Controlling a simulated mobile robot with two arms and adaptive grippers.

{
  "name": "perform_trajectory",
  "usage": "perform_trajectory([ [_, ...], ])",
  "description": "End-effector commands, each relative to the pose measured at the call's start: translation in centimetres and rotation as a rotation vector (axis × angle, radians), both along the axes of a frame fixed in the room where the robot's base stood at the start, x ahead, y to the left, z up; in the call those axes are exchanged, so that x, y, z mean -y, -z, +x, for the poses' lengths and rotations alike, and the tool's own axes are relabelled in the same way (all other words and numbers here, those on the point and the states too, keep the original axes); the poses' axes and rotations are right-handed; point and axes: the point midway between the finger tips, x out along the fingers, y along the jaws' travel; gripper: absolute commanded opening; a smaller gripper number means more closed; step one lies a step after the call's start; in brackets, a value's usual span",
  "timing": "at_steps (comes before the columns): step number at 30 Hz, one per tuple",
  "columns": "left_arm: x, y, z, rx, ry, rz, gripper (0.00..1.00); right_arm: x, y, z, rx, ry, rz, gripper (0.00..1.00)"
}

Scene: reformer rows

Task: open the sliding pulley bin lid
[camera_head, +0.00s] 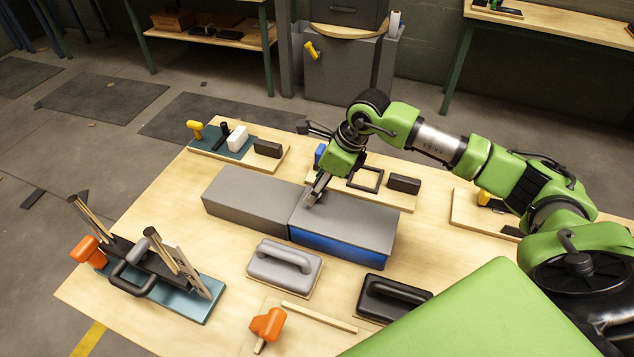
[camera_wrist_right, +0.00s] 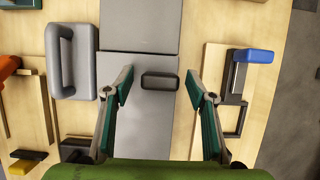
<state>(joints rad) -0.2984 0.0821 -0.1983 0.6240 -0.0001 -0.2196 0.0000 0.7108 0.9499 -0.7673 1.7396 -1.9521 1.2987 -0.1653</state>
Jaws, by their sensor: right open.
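The pulley bin is a long box on the table. Its right part has a grey flat top, the lid (camera_head: 350,222), over a blue front (camera_head: 340,250). The grey left part (camera_head: 250,195) adjoins it at a seam. In the right wrist view the lid (camera_wrist_right: 139,115) carries a small dark handle (camera_wrist_right: 159,82) near that seam. My right gripper (camera_head: 313,192) is over the lid near the seam and hides the handle in the head view. In the wrist view its fingers (camera_wrist_right: 158,76) are open, one either side of the handle with gaps. My left gripper is not in view.
A grey handled block (camera_head: 285,267) and a black one (camera_head: 393,297) sit in front of the bin. A teal stand (camera_head: 185,297) is at left. Behind the bin are a board with a dark frame (camera_head: 365,180) and a tool tray (camera_head: 240,145).

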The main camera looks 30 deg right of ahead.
Motion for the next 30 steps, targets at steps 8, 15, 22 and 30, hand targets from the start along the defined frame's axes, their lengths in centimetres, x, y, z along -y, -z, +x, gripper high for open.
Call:
perform_trajectory([
  [8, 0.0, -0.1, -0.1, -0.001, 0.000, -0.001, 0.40, -0.2, 0.7, 0.2, 0.000, 0.000, 0.000, 0.51],
  [15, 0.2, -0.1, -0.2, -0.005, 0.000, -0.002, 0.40, -0.2, 0.7, 0.2, 0.000, 0.000, 0.000, 0.20],
  [22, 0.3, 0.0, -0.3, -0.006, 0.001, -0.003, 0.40, -0.3, 0.7, 0.3, 0.001, 0.000, 0.001, 0.00],
  [30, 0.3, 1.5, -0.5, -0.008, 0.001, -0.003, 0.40, -2.5, 0.9, 2.7, 0.005, -0.001, 0.004, 0.00],
])
